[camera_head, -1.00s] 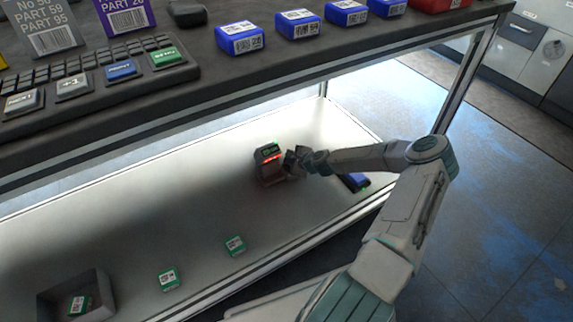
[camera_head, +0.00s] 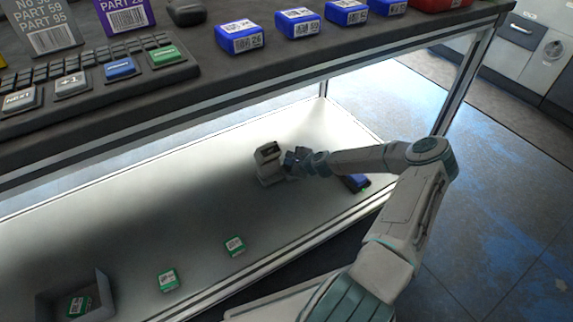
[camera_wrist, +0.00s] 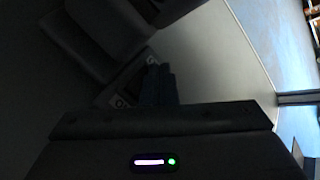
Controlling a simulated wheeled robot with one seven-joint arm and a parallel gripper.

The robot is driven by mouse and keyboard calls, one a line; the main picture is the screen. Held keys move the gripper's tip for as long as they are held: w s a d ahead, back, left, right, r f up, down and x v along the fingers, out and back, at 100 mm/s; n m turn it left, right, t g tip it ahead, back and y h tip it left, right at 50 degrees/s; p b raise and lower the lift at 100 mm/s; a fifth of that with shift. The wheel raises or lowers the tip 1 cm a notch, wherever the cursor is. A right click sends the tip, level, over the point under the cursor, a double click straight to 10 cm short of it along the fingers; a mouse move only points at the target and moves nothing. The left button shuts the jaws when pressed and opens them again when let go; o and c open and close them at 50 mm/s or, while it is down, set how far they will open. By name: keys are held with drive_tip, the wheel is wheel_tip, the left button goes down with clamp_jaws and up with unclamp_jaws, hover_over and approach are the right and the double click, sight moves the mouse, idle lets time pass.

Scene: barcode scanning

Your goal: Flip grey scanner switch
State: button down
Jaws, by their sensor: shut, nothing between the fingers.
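The grey scanner (camera_head: 268,164) stands upright on the lit lower shelf (camera_head: 205,205) in the head view. No red or green light shows on it. My gripper (camera_head: 292,158) is shut and empty, close against the scanner's right side. In the wrist view the shut fingers (camera_wrist: 158,84) reach to the side of the dark scanner body (camera_wrist: 108,30).
A blue-and-black device (camera_head: 355,182) lies on the shelf right of the scanner, partly behind my arm. Green-labelled boxes (camera_head: 235,246) and an open grey bin (camera_head: 98,300) are at the front left. The upper counter (camera_head: 215,75) overhangs the shelf.

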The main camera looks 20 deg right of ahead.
drive_tip(key=shift+s+r+p, duration=0.1)
drive_tip(key=shift+r+p, duration=0.25)
drive_tip(key=shift+r, duration=0.3)
drive_tip(key=shift+s+d+r+p, duration=0.1)
drive_tip(key=shift+s+r+p, duration=0.1)
drive_tip(key=shift+r+p, duration=0.95)
drive_tip(key=shift+s+r+p, duration=0.15)
drive_tip(key=shift+r+p, duration=0.55)
drive_tip(key=shift+r, duration=0.7)
drive_tip(key=shift+f, duration=0.1)
